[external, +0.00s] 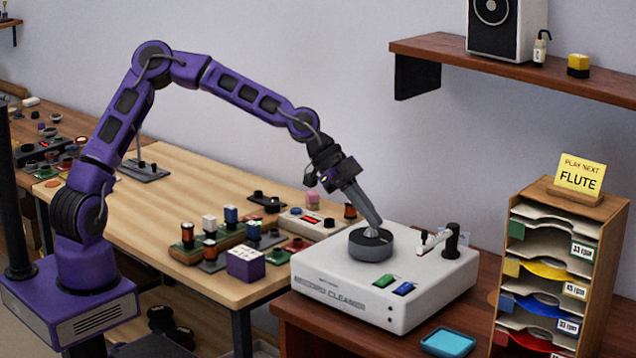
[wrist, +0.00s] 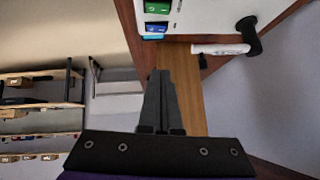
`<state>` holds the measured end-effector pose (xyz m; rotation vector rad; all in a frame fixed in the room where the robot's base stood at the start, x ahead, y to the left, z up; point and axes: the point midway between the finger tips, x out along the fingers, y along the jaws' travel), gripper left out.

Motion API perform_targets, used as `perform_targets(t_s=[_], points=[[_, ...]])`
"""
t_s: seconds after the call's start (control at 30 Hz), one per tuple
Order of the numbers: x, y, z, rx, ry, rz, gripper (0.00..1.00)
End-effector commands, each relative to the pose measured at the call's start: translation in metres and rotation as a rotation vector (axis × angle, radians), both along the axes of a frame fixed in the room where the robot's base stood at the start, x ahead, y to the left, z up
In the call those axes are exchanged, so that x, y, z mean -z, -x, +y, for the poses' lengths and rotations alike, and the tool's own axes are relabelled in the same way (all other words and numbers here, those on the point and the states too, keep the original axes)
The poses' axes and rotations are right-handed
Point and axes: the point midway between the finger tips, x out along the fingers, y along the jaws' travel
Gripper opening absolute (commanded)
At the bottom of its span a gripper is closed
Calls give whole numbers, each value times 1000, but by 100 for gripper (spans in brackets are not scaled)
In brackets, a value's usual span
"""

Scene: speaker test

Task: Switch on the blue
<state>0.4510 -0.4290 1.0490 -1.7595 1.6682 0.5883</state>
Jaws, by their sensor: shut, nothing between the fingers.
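The blue switch (external: 404,288) is on the front right of the white record cleaner (external: 340,270), beside a green switch (external: 382,281). In the wrist view the blue switch (wrist: 155,28) and green switch (wrist: 157,8) show at the top, ahead of the fingertips. Whether either switch is on or off I cannot tell. My gripper (external: 371,228) is shut and empty. In the external view its tips overlap the grey round platter (external: 371,247); contact is unclear. The shut fingers also show in the wrist view (wrist: 161,75), apart from the switches.
A white arm on a black post (external: 451,240) stands at the cleaner's back right. A teal tray (external: 447,342) lies in front, and a sleeve rack (external: 600,250) stands to the right. Small parts and a purple box (external: 245,265) crowd the left table.

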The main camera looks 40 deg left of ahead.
Motion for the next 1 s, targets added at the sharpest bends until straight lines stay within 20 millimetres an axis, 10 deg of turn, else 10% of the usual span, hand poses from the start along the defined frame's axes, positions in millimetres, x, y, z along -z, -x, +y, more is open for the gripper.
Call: perform_targets(t_s=[0.37,0.8,1.0], points=[[11,-1,-11,-2,2,4,0],[71,-9,-73,-3,2,3,0],[99,-15,-71,-5,3,4,0]])
